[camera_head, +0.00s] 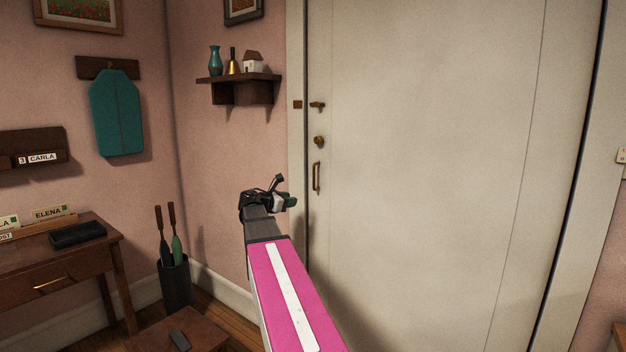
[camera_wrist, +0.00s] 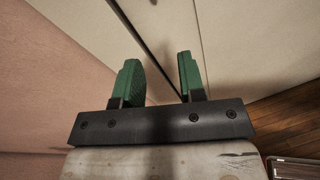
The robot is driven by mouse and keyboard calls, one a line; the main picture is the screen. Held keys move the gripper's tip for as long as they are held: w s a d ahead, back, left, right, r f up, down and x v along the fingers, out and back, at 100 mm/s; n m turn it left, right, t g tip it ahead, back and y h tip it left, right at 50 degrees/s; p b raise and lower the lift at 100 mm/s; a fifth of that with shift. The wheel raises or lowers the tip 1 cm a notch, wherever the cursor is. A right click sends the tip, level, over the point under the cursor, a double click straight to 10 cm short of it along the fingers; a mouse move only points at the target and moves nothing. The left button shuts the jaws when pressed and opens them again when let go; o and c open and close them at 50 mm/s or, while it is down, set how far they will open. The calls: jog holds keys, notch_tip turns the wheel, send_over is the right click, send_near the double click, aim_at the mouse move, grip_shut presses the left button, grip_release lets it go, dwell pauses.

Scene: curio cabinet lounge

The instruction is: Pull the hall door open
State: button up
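The hall door (camera_head: 430,150) is a tall cream panel that looks shut in its frame. On its left edge are a bronze pull handle (camera_head: 317,178), a round knob (camera_head: 319,141) above it and a small latch (camera_head: 317,105) higher up. My gripper (camera_head: 291,200) is to the left of the pull handle and a little lower in the head view, apart from it as far as I can tell. In the wrist view its two green fingers (camera_wrist: 160,78) stand apart with nothing between them. The door's edge gap and cream surface show beyond them; the handle does not show there.
A wall shelf (camera_head: 238,80) with a vase, bell and small house is left of the door. Below are an umbrella stand (camera_head: 174,284), a low table (camera_head: 178,335) and a desk (camera_head: 100,250). The floor before the door is mostly out of view.

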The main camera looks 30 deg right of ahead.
aim_at(314, 189)
notch_tip(314, 189, up, 6)
jog(key=d+n+h, duration=0.2)
jog(key=d, duration=0.1)
jog(key=x, duration=1)
jog(key=shift+w+d+r, duration=0.15)
jog(key=shift+w+d, duration=0.1)
jog(key=shift+w, duration=0.1)
grip_shut()
